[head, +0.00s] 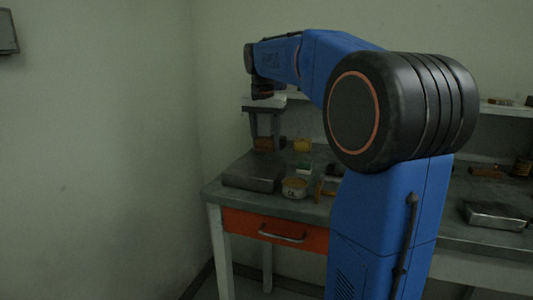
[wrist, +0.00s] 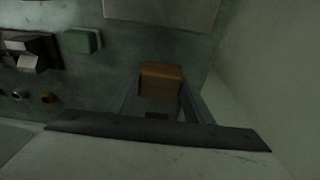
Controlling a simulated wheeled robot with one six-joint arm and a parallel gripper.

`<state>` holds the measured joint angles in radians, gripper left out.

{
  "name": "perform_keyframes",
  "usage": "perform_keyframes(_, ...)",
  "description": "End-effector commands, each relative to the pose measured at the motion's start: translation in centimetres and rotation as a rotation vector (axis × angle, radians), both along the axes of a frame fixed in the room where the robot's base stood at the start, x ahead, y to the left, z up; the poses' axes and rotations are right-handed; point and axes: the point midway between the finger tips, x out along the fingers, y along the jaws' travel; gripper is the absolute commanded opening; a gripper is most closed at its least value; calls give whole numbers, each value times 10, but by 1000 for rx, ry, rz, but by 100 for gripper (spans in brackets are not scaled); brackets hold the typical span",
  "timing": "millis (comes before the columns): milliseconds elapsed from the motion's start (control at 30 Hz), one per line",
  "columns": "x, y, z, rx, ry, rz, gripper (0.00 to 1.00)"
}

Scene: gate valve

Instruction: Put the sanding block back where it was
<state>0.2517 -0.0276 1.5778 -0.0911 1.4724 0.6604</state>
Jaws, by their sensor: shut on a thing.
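A flat grey metal box (head: 254,171) lies on the bench's left end. Another metal box (head: 495,215) lies far right. Walls close off the left and back.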

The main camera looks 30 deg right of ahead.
Motion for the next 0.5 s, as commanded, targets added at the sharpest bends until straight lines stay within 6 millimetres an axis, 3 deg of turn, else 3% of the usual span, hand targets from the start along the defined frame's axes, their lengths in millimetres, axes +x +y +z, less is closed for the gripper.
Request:
perform_keyframes(333, -1, 0, -38, 0, 3, 0, 26)
perform_keyframes(500, 0, 0, -42, 0, 0, 0, 26)
